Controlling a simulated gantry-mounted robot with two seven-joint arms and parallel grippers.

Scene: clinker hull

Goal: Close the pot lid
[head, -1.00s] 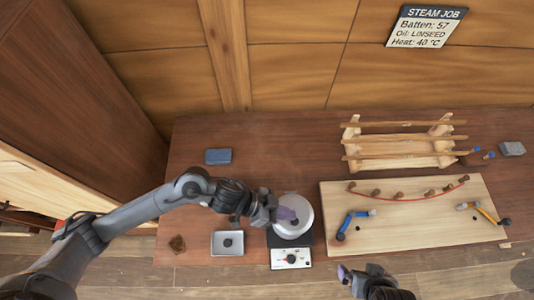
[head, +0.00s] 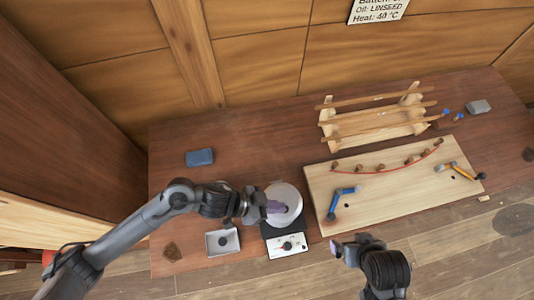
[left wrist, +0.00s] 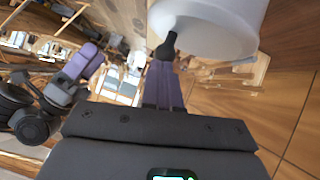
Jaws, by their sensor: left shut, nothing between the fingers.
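The pot (head: 287,196) is round and white and stands on a black hot plate (head: 271,231) near the table's front edge. My left gripper (head: 276,207) is shut and empty, its purple fingers over the left part of the pot's top in the head view. In the left wrist view the pot (left wrist: 225,28) is close beyond the fingers (left wrist: 163,84), and a black knob or handle (left wrist: 167,46) is at their tips. I cannot tell whether they touch, or how the lid sits. My right gripper (head: 350,243) is in front of the table, away from the pot.
A control box (head: 287,245) with a knob is in front of the hot plate. A metal tray (head: 222,242) is left of it. A pale board (head: 405,196) with pegs and tools lies right, below a wooden rack (head: 375,117). A blue block (head: 199,157) lies at the back left.

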